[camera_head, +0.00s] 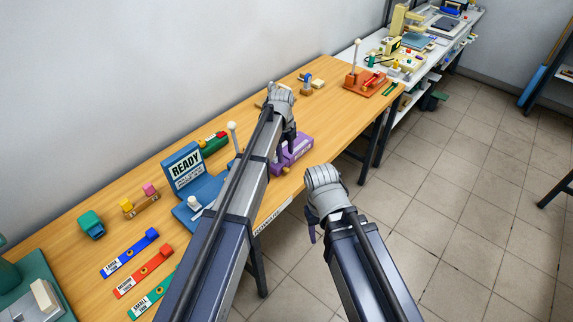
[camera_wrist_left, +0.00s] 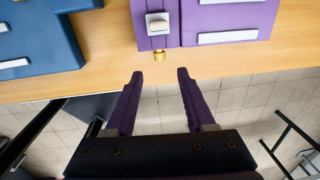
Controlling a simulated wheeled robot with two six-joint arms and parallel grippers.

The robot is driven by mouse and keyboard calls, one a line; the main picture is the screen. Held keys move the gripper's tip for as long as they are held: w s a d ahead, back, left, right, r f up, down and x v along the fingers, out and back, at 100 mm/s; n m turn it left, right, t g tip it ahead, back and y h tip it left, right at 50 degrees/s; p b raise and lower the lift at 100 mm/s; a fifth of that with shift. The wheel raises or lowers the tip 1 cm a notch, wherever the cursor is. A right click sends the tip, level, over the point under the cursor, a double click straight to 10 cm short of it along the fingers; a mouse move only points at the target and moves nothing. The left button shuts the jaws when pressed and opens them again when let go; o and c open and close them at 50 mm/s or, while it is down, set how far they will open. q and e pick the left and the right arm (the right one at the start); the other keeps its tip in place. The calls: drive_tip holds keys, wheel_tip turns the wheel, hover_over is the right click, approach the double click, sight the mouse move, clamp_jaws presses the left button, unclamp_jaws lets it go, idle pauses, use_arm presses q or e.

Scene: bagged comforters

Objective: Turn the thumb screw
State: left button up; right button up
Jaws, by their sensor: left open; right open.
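A purple fixture (camera_head: 295,150) sits at the table's front edge and also shows at the top of the left wrist view (camera_wrist_left: 230,18). Nothing is between the fingers. My right gripper (camera_head: 312,230) is open in front of the table, over the floor, away from the fixture; its fingers are partly hidden.
A blue fixture (camera_wrist_left: 38,45) stands left of the purple one. A READY sign (camera_head: 185,168) and coloured label strips (camera_head: 143,271) are on the wooden table (camera_head: 225,120). An orange fixture (camera_head: 366,84) stands at the far end. The floor in front is free.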

sight(287, 169)
use_arm(q)
drive_tip(key=shift+f, duration=0.15)
drive_tip(key=f+b, duration=0.7)
drive_tip(key=shift+w+d+f+b, duration=0.2)
drive_tip(key=shift+w+f+b, duration=0.1)
drive_tip(key=shift+b, duration=0.1)
drive_tip(key=shift+s+r, duration=0.1)
clamp_jaws()
